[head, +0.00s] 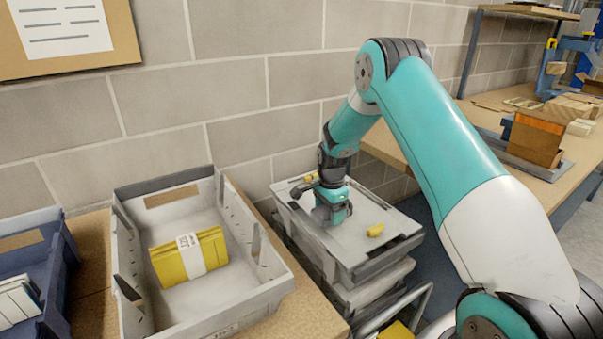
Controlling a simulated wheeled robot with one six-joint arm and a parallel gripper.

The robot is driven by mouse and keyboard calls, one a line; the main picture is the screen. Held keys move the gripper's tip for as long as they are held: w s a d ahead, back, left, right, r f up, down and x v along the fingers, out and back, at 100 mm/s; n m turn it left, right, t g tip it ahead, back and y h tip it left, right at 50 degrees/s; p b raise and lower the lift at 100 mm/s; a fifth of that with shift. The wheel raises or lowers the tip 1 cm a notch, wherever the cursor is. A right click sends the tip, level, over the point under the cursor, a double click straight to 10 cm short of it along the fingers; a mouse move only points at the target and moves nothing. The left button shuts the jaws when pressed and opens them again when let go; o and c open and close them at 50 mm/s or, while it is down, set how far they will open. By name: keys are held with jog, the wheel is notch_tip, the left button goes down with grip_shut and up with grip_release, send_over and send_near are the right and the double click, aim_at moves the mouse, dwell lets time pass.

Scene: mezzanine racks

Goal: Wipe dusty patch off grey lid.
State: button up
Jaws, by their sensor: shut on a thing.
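The grey lid (352,243) tops a stack of grey crates against the block wall, right of centre. My gripper (331,214) points down at the lid's middle, at or just above its surface. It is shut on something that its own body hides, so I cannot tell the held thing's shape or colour. A small yellow piece (375,230) lies on the lid to the right of my gripper. Another bit of yellow (308,178) shows behind it to the left. I cannot make out a dusty patch; my gripper covers part of the lid.
An open grey tote (128,258) on the wooden bench at left holds a paper-banded yellow bundle (172,262). A dark blue bin (62,270) stands at far left. A wooden workbench (470,140) with wood blocks stands at right, behind my arm.

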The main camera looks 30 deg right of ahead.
jog(key=shift+a+r+p, duration=0.1)
jog(key=shift+r+p, duration=1.1)
jog(key=shift+r, duration=0.85)
